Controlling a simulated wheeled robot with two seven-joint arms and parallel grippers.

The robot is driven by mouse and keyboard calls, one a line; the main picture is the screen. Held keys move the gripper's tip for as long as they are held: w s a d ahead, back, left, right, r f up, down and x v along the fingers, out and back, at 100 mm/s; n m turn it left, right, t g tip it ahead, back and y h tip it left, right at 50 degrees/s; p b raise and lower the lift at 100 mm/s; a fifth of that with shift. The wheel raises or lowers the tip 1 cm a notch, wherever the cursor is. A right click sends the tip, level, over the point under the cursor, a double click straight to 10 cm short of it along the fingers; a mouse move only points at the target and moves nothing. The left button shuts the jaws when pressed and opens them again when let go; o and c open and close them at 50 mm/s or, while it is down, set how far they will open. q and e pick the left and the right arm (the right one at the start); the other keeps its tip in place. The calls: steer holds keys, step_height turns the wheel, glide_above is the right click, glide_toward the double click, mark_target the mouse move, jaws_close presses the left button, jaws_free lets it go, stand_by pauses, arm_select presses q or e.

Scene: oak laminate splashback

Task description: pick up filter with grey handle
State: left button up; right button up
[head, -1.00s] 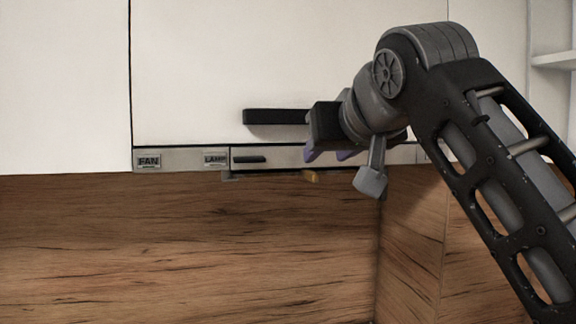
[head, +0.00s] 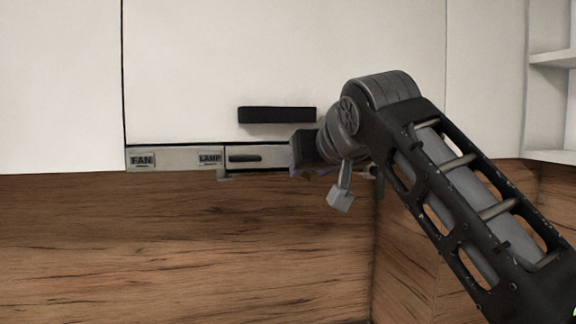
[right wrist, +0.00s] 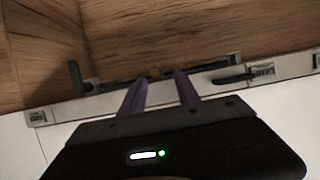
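A small grey tab (head: 225,177) hangs under the hood strip below the LAMP label in the head view; it may be the filter's grey handle, but I cannot be sure. My right gripper (head: 302,168) is at the strip, to the right of this tab and of the black bar on the strip. In the right wrist view, the two purple fingers of my right gripper (right wrist: 160,76) are apart with nothing visibly gripped. The filter's body is not clear. My left gripper is out of view.
The hood strip carries a FAN label (head: 142,160), a LAMP label (head: 209,159) and a black bar (head: 246,158). A black cabinet handle (head: 277,115) is above. In the right wrist view, a dark upright piece (right wrist: 76,78) stands left of the fingers. Space before the wood splashback (head: 180,250) is clear.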

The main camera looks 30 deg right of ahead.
steer(key=shift+w+d+f, duration=0.25)
steer(key=shift+w, duration=0.4)
jaws_close()
stand_by(1.4)
